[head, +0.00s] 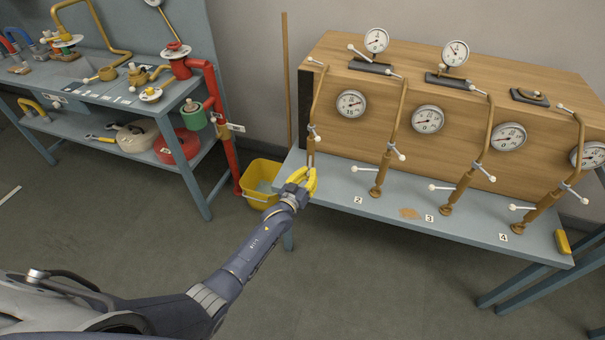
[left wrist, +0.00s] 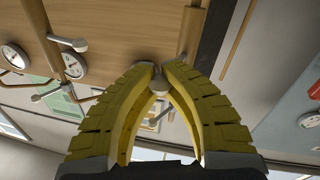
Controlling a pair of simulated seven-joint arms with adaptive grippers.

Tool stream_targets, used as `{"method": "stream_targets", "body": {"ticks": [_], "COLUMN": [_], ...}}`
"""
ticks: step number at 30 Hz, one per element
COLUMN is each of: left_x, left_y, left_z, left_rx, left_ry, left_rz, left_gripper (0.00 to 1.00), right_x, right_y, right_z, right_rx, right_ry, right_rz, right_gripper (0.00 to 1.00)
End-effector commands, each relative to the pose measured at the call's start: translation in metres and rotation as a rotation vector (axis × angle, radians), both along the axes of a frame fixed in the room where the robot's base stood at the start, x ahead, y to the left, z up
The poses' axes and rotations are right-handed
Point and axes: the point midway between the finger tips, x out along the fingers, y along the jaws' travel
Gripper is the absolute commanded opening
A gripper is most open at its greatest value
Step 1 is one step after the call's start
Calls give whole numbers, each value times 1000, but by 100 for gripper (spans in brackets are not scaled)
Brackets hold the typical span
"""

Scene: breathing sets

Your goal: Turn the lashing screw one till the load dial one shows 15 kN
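Lashing screw one (head: 312,143) is the leftmost tan upright screw on the bench, with pale-knobbed bars. Load dial one (head: 351,104) is the round white dial on the wooden board beside it; its reading is too small to tell. My left gripper (head: 308,177) is at the lower end of this screw and hides its foot. In the left wrist view, the yellow fingers (left wrist: 160,72) come together at the tips around a pale, round-ended handle piece (left wrist: 158,86), which looks gripped. My right gripper is not in view.
Similar screws marked 2 (head: 378,180), 3 (head: 459,192) and 4 (head: 541,208) stand to the right, with handles sticking out. A yellow bucket (head: 262,183) is on the floor to the left. A second bench (head: 190,100) with pipework is farther left. Floor in front is clear.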

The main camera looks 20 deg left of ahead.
Motion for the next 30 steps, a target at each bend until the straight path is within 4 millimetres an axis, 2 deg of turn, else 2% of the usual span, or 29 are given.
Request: {"method": "stream_targets", "body": {"ticks": [1,11,12,21,30], "left_x": [2,2,2,1,0], "left_y": [-4,-5,-5,-4,-3], "left_z": [5,5,5,3,1], "left_rx": [-5,-4,-4,-2,-1], "left_ry": [-8,-9,-9,-4,-2], "left_rz": [1,1,1,2,3], "left_gripper": [0,0,10,44,45], "right_x": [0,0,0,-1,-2], "right_y": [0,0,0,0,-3], "right_z": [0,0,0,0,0], "right_rx": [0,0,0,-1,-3], "right_ry": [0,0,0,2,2], "right_rz": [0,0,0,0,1], "right_gripper": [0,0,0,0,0]}}
